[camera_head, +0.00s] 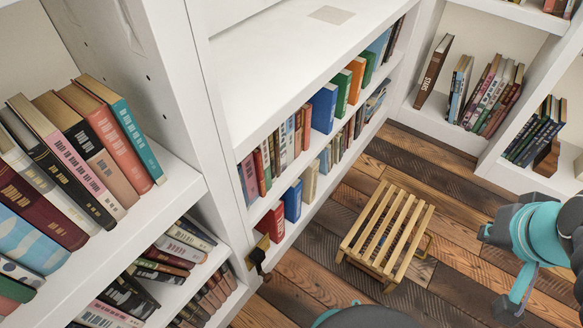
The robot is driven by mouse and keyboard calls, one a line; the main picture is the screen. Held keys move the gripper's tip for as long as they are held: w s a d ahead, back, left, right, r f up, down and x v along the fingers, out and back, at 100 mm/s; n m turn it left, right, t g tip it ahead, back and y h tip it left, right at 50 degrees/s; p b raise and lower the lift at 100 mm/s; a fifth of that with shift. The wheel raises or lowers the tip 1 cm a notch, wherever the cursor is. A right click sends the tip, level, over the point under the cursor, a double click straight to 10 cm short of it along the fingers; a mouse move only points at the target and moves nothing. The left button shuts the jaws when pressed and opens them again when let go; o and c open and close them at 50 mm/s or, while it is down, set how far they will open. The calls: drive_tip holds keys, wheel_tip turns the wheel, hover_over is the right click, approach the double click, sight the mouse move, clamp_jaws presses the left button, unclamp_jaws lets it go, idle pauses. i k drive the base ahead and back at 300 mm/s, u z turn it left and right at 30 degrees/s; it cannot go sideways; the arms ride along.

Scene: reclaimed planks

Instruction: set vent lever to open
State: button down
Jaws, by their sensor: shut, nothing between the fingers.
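A small dark lever-like fitting with a yellow patch (260,260) sits at the lower front corner of the white bookcase, left of the wooden stool; I take it for the vent lever. It is small in the picture, and I cannot tell its setting. My teal and dark grey arm comes in from the right edge. My gripper (508,307) appears at its lower end, seen from the side, shut and empty. It is far to the right of the fitting and apart from it, with the stool between them in the picture.
A slatted wooden stool (387,230) stands on the plank floor (300,290). White bookcases full of books line the left, back and right. A leaning brown book (433,72) stands on the back shelf. Bare floor lies around the stool.

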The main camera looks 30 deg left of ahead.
sight(257, 255)
drive_tip(key=u, duration=0.05)
drive_tip(key=k, duration=0.5)
drive_tip(key=u, duration=1.1)
drive_tip(key=i, duration=0.45)
drive_tip(key=z, duration=1.35)
drive_tip(key=k, duration=0.95)
drive_tip(key=u, duration=1.1)
